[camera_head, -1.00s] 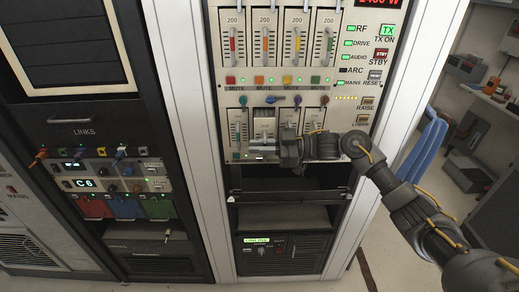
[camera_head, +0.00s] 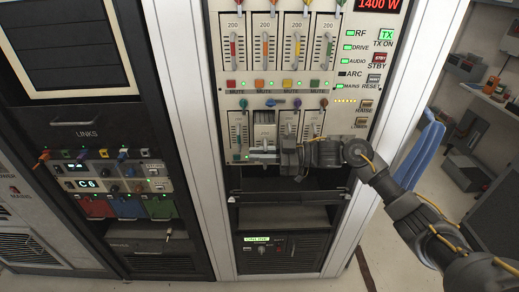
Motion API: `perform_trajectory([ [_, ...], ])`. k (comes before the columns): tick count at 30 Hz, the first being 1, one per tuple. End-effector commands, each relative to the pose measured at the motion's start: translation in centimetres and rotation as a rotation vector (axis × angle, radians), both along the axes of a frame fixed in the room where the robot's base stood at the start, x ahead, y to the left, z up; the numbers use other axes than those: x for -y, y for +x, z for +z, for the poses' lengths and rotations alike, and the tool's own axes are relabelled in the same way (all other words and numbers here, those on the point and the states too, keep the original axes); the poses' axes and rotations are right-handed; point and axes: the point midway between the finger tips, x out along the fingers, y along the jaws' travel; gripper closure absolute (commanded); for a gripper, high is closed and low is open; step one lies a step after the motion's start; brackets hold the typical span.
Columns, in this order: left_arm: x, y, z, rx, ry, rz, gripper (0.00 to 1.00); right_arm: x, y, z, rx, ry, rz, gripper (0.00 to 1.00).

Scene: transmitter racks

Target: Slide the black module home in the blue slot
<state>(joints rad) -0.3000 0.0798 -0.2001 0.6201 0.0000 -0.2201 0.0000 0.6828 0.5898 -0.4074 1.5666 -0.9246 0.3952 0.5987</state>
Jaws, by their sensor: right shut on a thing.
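My right gripper (camera_head: 280,155) is at the lower row of modules in the middle rack, its arm coming in from the right. It is shut on the black module (camera_head: 264,131), which is small and partly hidden. The module is at the second bay from the left, between light-faced modules with sliders. A light strip shows at its lower end, beside the fingers. A blue piece (camera_head: 276,103) shows just above this bay. How far the module is in the slot cannot be told. My left gripper is not in view.
Light-faced slider modules (camera_head: 238,130) flank the bay closely. A dark open shelf (camera_head: 285,180) lies below the gripper. A control panel with lit buttons (camera_head: 387,34) is at the upper right. A separate dark rack with coloured plugs (camera_head: 95,155) stands at the left.

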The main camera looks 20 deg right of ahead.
Motion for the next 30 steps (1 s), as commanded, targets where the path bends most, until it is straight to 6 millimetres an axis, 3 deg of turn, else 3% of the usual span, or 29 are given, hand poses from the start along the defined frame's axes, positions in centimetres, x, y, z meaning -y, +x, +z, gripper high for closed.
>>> perform_trajectory([
  [30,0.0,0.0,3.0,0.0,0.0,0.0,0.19,-0.9,-3.6,0.4,0.009,0.003,0.0,1.0],
])
